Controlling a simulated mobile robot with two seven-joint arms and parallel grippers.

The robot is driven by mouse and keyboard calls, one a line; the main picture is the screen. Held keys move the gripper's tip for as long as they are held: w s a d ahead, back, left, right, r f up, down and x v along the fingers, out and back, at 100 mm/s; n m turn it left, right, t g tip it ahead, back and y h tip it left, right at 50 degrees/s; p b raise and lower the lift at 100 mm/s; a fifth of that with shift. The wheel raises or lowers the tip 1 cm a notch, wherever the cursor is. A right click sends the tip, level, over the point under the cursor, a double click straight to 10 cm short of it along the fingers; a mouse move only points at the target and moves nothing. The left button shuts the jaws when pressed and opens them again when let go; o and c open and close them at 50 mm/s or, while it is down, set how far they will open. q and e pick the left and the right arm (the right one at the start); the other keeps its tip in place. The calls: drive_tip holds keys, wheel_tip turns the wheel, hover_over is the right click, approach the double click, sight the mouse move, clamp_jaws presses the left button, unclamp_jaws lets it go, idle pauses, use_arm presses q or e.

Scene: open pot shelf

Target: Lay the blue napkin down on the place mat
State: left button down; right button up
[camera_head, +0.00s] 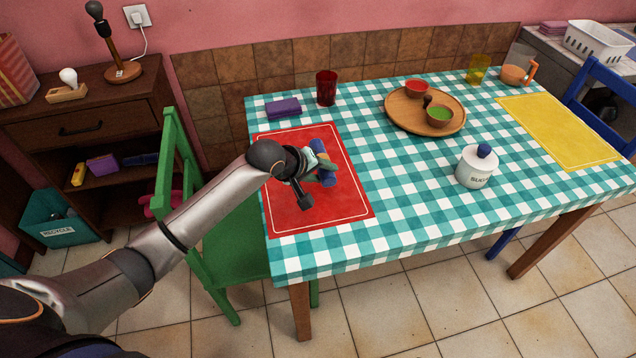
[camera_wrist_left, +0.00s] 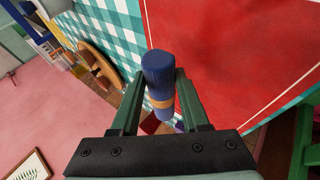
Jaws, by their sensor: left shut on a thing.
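The blue napkin (camera_head: 327,179) is a rolled bundle with an orange-tan band, seen in the head view over the red place mat (camera_head: 290,205). My left gripper (camera_head: 322,166) is shut on the napkin. In the left wrist view the napkin (camera_wrist_left: 158,72) sits between the two fingers, and the red mat (camera_wrist_left: 225,50) shows beyond it. The napkin appears over the right part of the mat; I cannot tell whether it touches it. The fingers hide its middle in the head view. My right gripper is not in view.
A folded purple cloth (camera_head: 283,108) and a red glass (camera_head: 326,88) stand behind the mat. A round wooden tray (camera_head: 398,119) with bowls and a sugar jar (camera_head: 476,168) are to the right. A green chair (camera_head: 232,235) stands at the table's left side.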

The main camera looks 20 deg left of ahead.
use_arm(q)
drive_tip(key=f, duration=0.2)
drive_tip(key=a+f, duration=0.1)
drive_tip(key=f, duration=0.1)
drive_tip(key=shift+w, duration=0.15)
drive_tip(key=shift+f, duration=0.2)
drive_tip(key=shift+f, duration=0.1)
drive_tip(key=shift+f+b, duration=0.3)
drive_tip(key=shift+f, duration=0.05)
drive_tip(key=shift+f, duration=0.15)
drive_tip(key=shift+c, duration=2)
unclamp_jaws()
drive_tip(key=shift+a, duration=0.1)
drive_tip(key=shift+r, duration=0.3)
drive_tip(key=p+v, duration=0.2)
drive_tip(key=v, duration=1)
drive_tip(key=shift+r, duration=0.25)
